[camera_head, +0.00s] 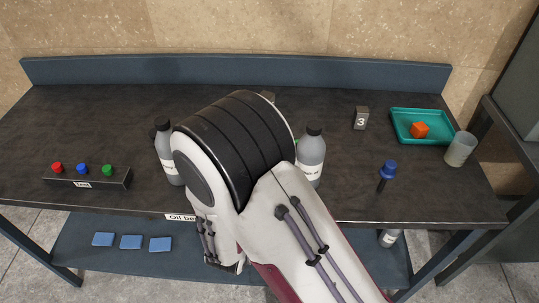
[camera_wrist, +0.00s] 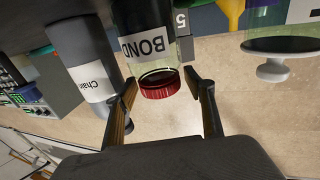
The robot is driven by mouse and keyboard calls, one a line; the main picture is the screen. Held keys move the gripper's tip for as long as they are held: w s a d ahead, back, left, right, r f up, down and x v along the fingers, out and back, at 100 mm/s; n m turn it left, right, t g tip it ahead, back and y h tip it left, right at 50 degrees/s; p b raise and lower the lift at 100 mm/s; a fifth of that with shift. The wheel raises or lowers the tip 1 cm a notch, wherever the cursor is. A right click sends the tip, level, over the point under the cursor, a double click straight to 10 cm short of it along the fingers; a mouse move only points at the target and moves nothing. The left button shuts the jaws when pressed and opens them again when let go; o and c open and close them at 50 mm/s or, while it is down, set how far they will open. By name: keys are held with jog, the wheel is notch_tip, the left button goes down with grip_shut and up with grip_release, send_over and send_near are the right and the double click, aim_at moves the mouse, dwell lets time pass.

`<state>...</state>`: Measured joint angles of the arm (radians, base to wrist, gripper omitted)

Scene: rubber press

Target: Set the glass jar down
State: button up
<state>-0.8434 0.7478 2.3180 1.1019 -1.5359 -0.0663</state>
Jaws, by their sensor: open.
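My gripper (camera_wrist: 160,79) is open, with one finger on each side of the jar's lid end. I see a gap beside the lid; contact along the jar cannot be told. In the head view my arm hides both my gripper and this jar.
Grey bottles stand left (camera_head: 168,150) and right (camera_head: 311,155) of my arm. A blue-topped item (camera_head: 387,172), a teal tray (camera_head: 394,124) with an orange block (camera_head: 419,130) and a frosted cup (camera_head: 460,150) are farther right. A button box (camera_head: 115,178) sits left.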

jog(key=v, duration=1.2)
dwell(0.3)
jog(key=shift+w, duration=0.15)
dwell(0.7)
jog(key=w+g, duration=0.1)
jog(key=w+m+g+y, duration=0.1)
jog(key=w, duration=0.1)
jog(key=shift+a+f, duration=0.1)
jog(key=shift+f, duration=0.25)
jog(key=shift+w+a+r+g+y, duration=0.65)
jog(key=shift+w+r+g+y, duration=0.75)
jog(key=shift+r+g+y, duration=1.1)
jog(key=s+d+r+n+g+y, duration=0.2)
jog(key=s+d+r+n+y, duration=0.1)
jog(key=s+d+r, duration=0.4)
jog(key=s+d+r+n+g+h, duration=0.1)
jog(key=s+d+h, duration=0.3)
jog(key=s+d, duration=1)
jog(key=d+g, duration=0.1)
jog(key=d, duration=0.2)
jog(key=shift+s+d+r+g, duration=0.2)
jog(key=shift+s+d+g, duration=0.15)
jog(key=shift+s+g, duration=0.05)
